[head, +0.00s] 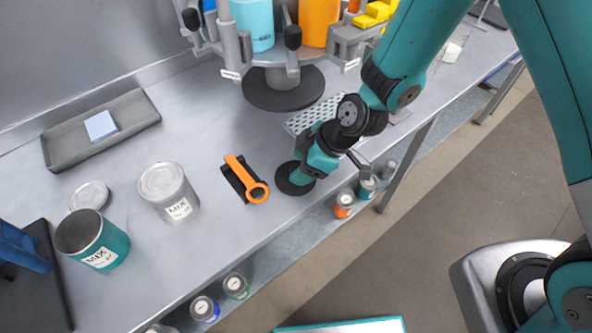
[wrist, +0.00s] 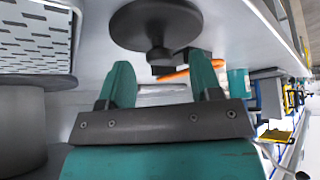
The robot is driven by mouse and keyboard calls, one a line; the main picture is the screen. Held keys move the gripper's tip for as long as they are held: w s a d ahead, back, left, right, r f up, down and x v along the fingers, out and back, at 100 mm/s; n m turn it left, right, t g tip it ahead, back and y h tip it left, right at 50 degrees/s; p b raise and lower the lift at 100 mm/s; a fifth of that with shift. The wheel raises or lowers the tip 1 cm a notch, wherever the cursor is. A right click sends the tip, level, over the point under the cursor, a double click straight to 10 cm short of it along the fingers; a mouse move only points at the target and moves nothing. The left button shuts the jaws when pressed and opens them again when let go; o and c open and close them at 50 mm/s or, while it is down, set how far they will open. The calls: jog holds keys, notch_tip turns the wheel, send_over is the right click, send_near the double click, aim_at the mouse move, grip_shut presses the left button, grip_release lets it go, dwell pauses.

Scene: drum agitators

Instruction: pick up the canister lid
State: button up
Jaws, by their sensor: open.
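A round light-grey lid (head: 90,196) lies on the bench at the left, just behind an open teal canister marked MIX (head: 103,250). I take it to be the canister lid. My gripper (head: 300,177) is far to the right of it, low over a dark round disc (head: 288,187) near the bench's front edge. In the wrist view my gripper (wrist: 162,78) shows two teal fingers spread apart with nothing between them. The lid cannot be made out in the wrist view.
A closed grey MIX can (head: 168,193) and an orange-handled tool (head: 256,190) stand between my gripper and the lid. A grey tray (head: 140,112) lies behind. A drum rack (head: 285,80) stands at the back. Small cans sit below the bench edge.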

jog(key=shift+x, duration=0.9)
jog(key=shift+c, duration=0.2)
jog(key=c, duration=1)
jog(key=shift+o, duration=0.2)
